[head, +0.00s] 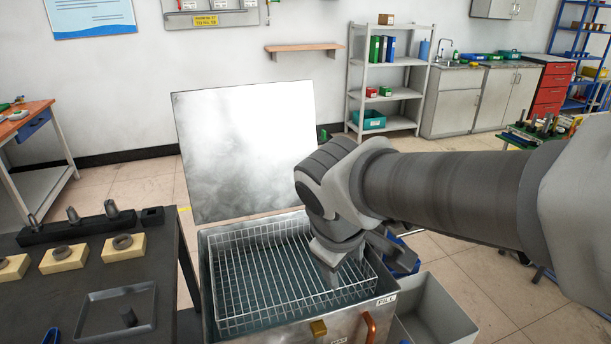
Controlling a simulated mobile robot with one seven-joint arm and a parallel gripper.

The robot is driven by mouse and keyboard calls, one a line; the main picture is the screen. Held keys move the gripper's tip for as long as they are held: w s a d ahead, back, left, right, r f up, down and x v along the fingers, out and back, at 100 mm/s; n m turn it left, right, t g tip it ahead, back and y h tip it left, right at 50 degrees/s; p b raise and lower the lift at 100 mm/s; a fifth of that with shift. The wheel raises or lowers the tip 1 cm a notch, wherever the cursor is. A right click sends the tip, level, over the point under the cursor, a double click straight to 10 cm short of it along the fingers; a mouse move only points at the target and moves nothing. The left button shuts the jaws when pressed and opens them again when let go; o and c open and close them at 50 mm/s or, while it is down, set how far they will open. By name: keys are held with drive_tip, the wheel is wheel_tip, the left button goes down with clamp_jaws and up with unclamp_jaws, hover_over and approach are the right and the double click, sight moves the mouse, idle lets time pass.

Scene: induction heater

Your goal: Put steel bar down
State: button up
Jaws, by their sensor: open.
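My gripper (334,274) points down over the right part of the wire basket (270,232), which sits in an open metal tank (275,335). I see nothing held between its fingers, and my wrist hides part of the view behind it. I cannot make out a bar in the visible part of the basket.
The tank's raised lid (245,150) stands behind the basket. The dark table (60,285) bears a black rack (80,229) with several upright pieces and yellow blocks (124,247) with dark rings. A grey bin (435,310) stands right of the tank.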

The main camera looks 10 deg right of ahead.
drive_tip(key=s+d+r+m+t+y, duration=0.1)
drive_tip(key=s+d+r+m+y, duration=0.1)
drive_tip(key=s+m, duration=0.5)
drive_tip(key=shift+s+d+r+m, duration=0.35)
drive_tip(key=shift+s+m, duration=0.05)
drive_tip(key=shift+s, duration=0.25)
drive_tip(key=shift+r+p, duration=1.1)
